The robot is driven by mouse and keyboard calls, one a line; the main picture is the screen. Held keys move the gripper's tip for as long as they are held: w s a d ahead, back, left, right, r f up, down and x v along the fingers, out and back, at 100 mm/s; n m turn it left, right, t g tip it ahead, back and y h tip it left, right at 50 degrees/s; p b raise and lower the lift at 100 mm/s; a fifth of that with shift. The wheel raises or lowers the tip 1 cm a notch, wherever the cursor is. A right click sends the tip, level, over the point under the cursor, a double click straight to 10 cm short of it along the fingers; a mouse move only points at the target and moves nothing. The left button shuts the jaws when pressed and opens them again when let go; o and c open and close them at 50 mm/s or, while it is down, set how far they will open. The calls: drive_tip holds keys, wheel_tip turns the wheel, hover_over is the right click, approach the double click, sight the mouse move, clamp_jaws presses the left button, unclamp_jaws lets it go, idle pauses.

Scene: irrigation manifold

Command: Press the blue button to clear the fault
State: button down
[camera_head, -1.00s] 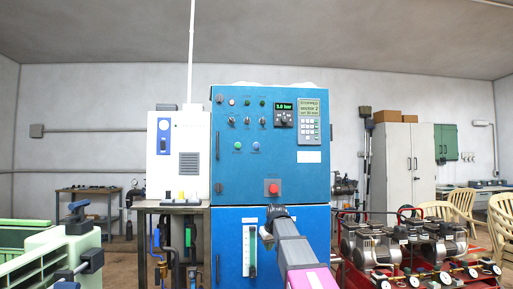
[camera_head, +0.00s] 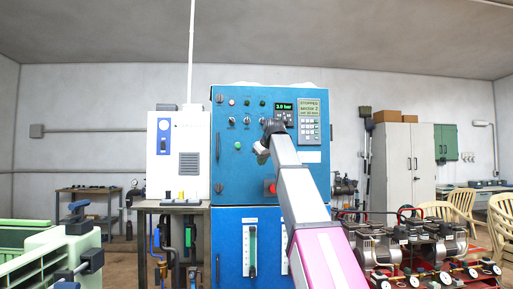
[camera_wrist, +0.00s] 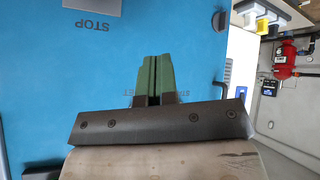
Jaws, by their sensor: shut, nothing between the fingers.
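The blue control cabinet (camera_head: 226,175) stands straight ahead with its upper door facing me. The blue button is hidden in both views now; in the head view my gripper (camera_head: 260,153) covers the spot to the right of the green button (camera_head: 238,145). In the wrist view my gripper (camera_wrist: 153,78) has its green fingers shut together with nothing between them, pointing at the blue panel. A label partly hidden behind the fingers ends in what looks like "ET". Whether the fingertips touch the panel I cannot tell.
The red mushroom button (camera_head: 269,187) is partly behind my arm. The "STOP" label (camera_wrist: 95,27) shows in the wrist view. Knobs (camera_head: 247,121), a pressure display (camera_head: 284,106) and a keypad screen reading "STOPPED" (camera_head: 310,106) sit above. A white cabinet (camera_head: 166,150) stands left.

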wheel_tip(320, 180, up, 7)
drive_tip(key=s, duration=0.1)
drive_tip(key=shift+s+a+n+t, duration=0.2)
drive_tip(key=shift+a+n+t, duration=0.05)
drive_tip(key=shift+n+t, duration=0.05)
drive_tip(key=shift+w, duration=0.15)
drive_tip(key=w, duration=0.8)
drive_tip(key=shift+w, duration=0.3)
drive_tip(key=shift+w, duration=0.1)
idle(1.8)
drive_tip(key=shift+w, duration=0.3)
drive_tip(key=shift+w, duration=0.5)
idle(0.7)
drive_tip(key=shift+s, duration=0.15)
idle(0.3)
drive_tip(key=shift+s+f, duration=0.1)
drive_tip(key=shift+s, duration=0.65)
